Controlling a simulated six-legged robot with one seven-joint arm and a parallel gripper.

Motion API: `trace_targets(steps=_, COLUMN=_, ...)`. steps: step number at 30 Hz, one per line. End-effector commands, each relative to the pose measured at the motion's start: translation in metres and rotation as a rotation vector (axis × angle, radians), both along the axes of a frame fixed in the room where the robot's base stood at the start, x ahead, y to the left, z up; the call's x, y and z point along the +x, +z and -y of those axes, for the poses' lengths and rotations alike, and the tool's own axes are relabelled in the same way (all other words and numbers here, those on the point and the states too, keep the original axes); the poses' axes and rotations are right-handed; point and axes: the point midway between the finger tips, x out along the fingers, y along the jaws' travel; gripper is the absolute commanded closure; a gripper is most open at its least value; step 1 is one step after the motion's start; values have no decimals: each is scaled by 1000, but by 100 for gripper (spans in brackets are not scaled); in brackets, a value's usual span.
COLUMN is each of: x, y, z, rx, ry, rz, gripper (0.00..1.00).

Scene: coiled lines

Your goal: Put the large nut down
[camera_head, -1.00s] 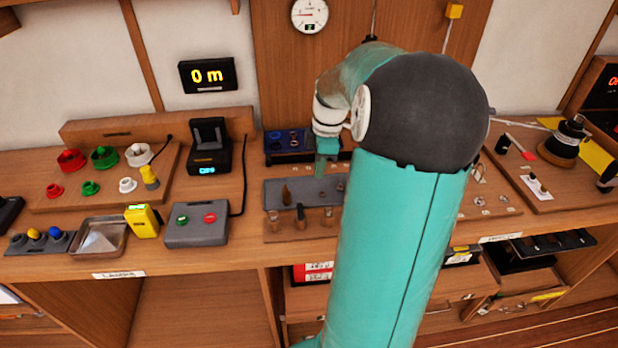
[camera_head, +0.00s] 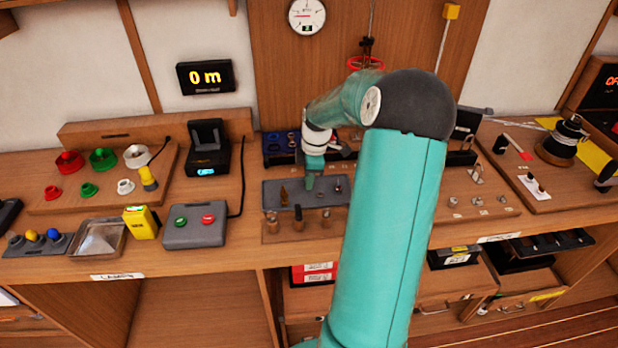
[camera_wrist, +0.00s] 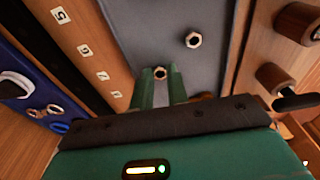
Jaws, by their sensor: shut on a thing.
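My gripper (camera_head: 309,184) reaches down over the grey tray (camera_head: 272,203) in the head view. In the wrist view my gripper (camera_wrist: 161,74) is shut on a dark-holed nut (camera_wrist: 160,72), taken to be the large nut, between its fingertips. The nut is over the grey surface; I cannot tell whether it touches it. Another silver hex nut (camera_wrist: 193,40) lies on the grey tray apart from the fingers. A brassy piece (camera_wrist: 208,95) is partly hidden beside the right finger.
Wooden pegs (camera_head: 299,219) stand in front of the tray. A blue tray (camera_head: 270,157) holding rings lies behind it. A grey box with green and red buttons (camera_head: 195,234) stands to the left. Bare tray surface lies beyond the fingertips in the wrist view.

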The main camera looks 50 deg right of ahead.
Motion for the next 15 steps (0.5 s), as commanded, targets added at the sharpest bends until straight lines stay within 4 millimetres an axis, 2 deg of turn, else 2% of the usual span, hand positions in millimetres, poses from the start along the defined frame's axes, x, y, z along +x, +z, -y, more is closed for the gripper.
trace_targets(steps=13, x=0, y=-12, z=-1, rx=3, ry=1, rz=-2, gripper=100)
trace_targets(steps=14, x=0, y=-12, z=-1, rx=3, ry=1, rz=0, gripper=78)
trace_targets(steps=15, x=-1, y=-13, z=-1, rx=4, ry=0, rz=-2, gripper=75)
